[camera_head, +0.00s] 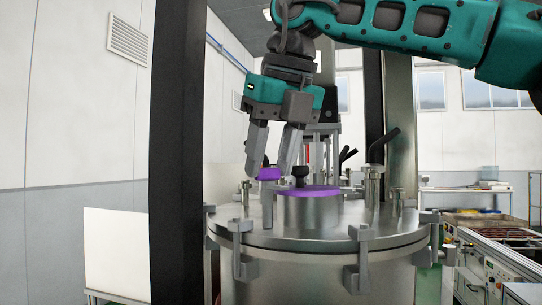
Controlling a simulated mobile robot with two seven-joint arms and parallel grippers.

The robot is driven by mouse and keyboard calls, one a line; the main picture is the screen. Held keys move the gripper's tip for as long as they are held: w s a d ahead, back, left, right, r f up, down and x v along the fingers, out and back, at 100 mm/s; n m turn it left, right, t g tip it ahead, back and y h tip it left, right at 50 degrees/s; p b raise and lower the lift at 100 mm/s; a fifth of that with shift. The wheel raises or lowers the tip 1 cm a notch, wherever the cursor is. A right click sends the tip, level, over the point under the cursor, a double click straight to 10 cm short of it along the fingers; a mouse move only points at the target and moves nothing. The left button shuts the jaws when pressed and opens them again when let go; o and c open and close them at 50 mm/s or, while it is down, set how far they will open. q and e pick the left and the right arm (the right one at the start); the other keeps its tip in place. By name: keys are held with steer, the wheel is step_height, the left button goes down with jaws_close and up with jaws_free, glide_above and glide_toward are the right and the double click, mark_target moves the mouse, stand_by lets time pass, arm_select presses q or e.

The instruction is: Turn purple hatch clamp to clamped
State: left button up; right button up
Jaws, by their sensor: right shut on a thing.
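A steel vessel (280,239) with a round lid stands in the middle of the head view. On the lid is a round hatch with a purple top (322,191) and a black knob (300,171). A small purple clamp piece (270,174) stands at the left of the hatch. My right gripper (269,170) comes down from above, with its fingers around this purple piece, shut on it. The lower part of the clamp and its exact turn are hard to make out. My left gripper is not in view.
Several grey clamps (361,255) sit around the lid's rim. A valve with a black lever (382,146) rises right of the hatch. A dark post (178,150) stands at the left. A conveyor (507,255) runs at the right.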

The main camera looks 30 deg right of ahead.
steer(key=n, duration=0.2)
steer(key=n+y, duration=0.1)
steer(key=n, duration=0.1)
steer(key=shift+d+y, duration=0.2)
steer(key=shift+y, duration=0.1)
steer(key=n, duration=0.2)
steer(key=n+g+y, duration=0.1)
steer(key=n, duration=0.1)
steer(key=shift+w+d+n+y, duration=0.15)
steer(key=shift+n+y, duration=0.15)
steer(key=n+g+y, duration=0.1)
steer(key=n, duration=0.3)
steer(key=shift+w+d, duration=0.1)
steer(key=shift+w, duration=0.05)
steer(key=n+g, duration=0.1)
steer(key=n, duration=0.1)
steer(key=n+g, duration=0.1)
steer(key=n, duration=0.2)
steer(key=shift+w+y, duration=0.15)
steer(key=shift+y, duration=0.15)
steer(key=shift+d, duration=0.1)
steer(key=o, duration=1.1)
steer(key=shift+c, duration=0.2)
